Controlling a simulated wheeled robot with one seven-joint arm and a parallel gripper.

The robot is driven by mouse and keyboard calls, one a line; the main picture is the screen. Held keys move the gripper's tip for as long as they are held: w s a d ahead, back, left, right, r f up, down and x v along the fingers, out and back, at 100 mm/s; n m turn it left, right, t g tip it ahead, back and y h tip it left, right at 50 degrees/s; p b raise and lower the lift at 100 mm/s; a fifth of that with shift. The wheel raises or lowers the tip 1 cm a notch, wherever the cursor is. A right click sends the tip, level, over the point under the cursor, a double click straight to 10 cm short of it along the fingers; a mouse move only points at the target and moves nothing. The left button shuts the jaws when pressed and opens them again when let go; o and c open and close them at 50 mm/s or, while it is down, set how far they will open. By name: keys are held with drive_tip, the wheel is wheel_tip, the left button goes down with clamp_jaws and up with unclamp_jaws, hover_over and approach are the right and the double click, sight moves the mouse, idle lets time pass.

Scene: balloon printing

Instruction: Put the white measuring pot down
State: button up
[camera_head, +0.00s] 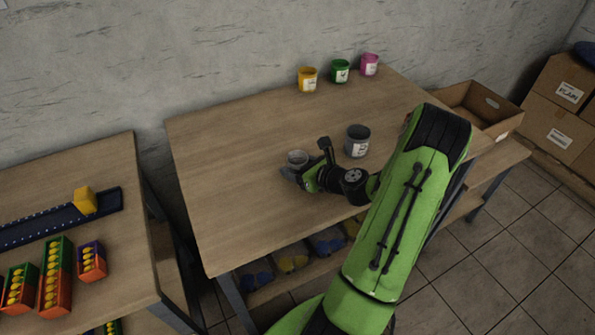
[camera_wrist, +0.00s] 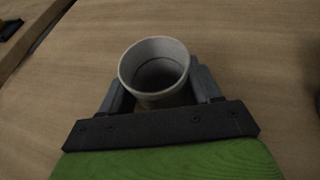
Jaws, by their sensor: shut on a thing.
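The white measuring pot (camera_head: 297,157) is over the middle of the wooden table (camera_head: 215,140) in the head view. It is an open, round, whitish cup, and it looks empty in the wrist view (camera_wrist: 155,62). My gripper (camera_head: 300,172) is shut on it, with a dark finger on each side of the pot in the wrist view (camera_wrist: 160,88). The pot looks roughly upright. Its base is hidden, so I cannot tell whether it touches the tabletop.
A grey labelled bucket (camera_head: 357,141) stands just right of my gripper. Yellow (camera_head: 307,79), green (camera_head: 340,71) and pink (camera_head: 370,65) pots line the back edge. A cardboard box (camera_head: 480,107) is at the right. The table's left part is clear.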

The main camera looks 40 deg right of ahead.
drive_tip(key=o, duration=1.1)
drive_tip(key=shift+f, duration=0.1)
